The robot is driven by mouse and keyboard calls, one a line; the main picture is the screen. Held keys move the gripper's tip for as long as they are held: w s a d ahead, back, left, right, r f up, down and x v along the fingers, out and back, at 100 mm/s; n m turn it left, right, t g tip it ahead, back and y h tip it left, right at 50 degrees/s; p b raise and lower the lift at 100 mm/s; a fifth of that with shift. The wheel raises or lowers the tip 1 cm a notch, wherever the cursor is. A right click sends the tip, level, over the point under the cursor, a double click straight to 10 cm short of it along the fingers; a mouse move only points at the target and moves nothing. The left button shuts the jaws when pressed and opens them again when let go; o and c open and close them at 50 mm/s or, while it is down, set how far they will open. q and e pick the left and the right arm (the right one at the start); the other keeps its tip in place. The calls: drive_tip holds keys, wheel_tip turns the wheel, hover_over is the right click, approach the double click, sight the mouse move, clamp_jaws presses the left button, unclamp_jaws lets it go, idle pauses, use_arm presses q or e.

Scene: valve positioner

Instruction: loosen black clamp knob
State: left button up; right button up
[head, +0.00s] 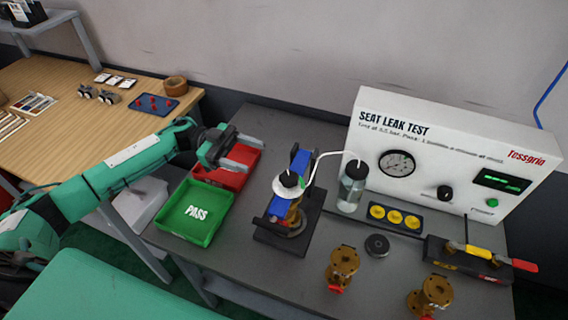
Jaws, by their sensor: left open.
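The black clamp knob (290,179) sits on top of a white disc (287,190) on the clamp fixture, at the middle of the head view. The fixture has blue uprights (300,163) and a dark base (268,238). A brass valve body (293,222) stands in it, partly hidden by the disc and the blue parts. My left gripper (247,154) is open and empty, left of and behind the knob. It hangs above the red bin and is clear of the fixture. My right gripper is not in view.
A green PASS tray (195,212) and a red bin (232,176) stand left of the fixture. A white hose (318,160) runs from the fixture to a bottle (352,187). The leak test panel (450,145) stands behind right. Two brass valves (342,263) (436,291) stand in front.

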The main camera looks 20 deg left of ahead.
sight(297, 179)
use_arm(q)
drive_tip(key=shift+n, duration=0.5)
drive_tip(key=d+p, duration=0.1)
drive_tip(key=d, duration=0.3)
drive_tip(key=s+d+p, duration=0.1)
drive_tip(key=d+p, duration=0.1)
drive_tip(key=d, duration=0.2)
drive_tip(key=s+d+f+p, duration=0.1)
drive_tip(key=d, duration=0.3)
drive_tip(key=shift+s, duration=0.15)
drive_tip(key=shift+d+f+p, duration=0.15)
drive_tip(key=shift+d+p, duration=0.25)
drive_tip(key=shift+d, duration=0.35)
drive_tip(key=shift+c, duration=0.2)
drive_tip(key=c, duration=0.9)
